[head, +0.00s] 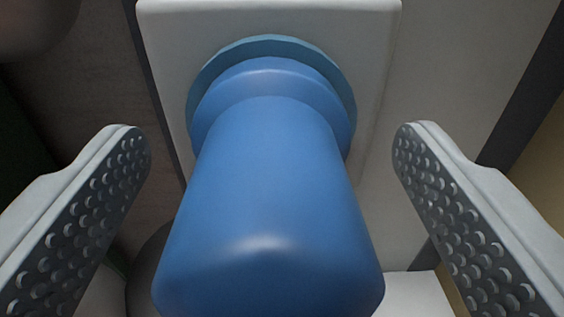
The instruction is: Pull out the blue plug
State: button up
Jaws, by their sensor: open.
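The blue plug (268,200) fills the middle of the head view, its thick round body pointing toward the camera. Its far end meets a teal ring (345,95) on a white plate (375,35). How deep it sits in the ring is hidden. My gripper (264,145) is open, with one dimpled finger on each side of the plug. A gap shows between each finger and the plug; neither finger appears to touch it.
Behind the plate is a pale panel (450,75) at right, with a dark strip (525,95) beyond it. A dark brownish surface (95,85) lies at left. A rounded grey shape (35,25) shows in the upper left corner, blurred.

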jog(key=shift+r, duration=0.1)
dwell(0.7)
jog(key=c, duration=1.5)
jog(key=shift+s, duration=0.15)
jog(key=shift+s, duration=2.7)
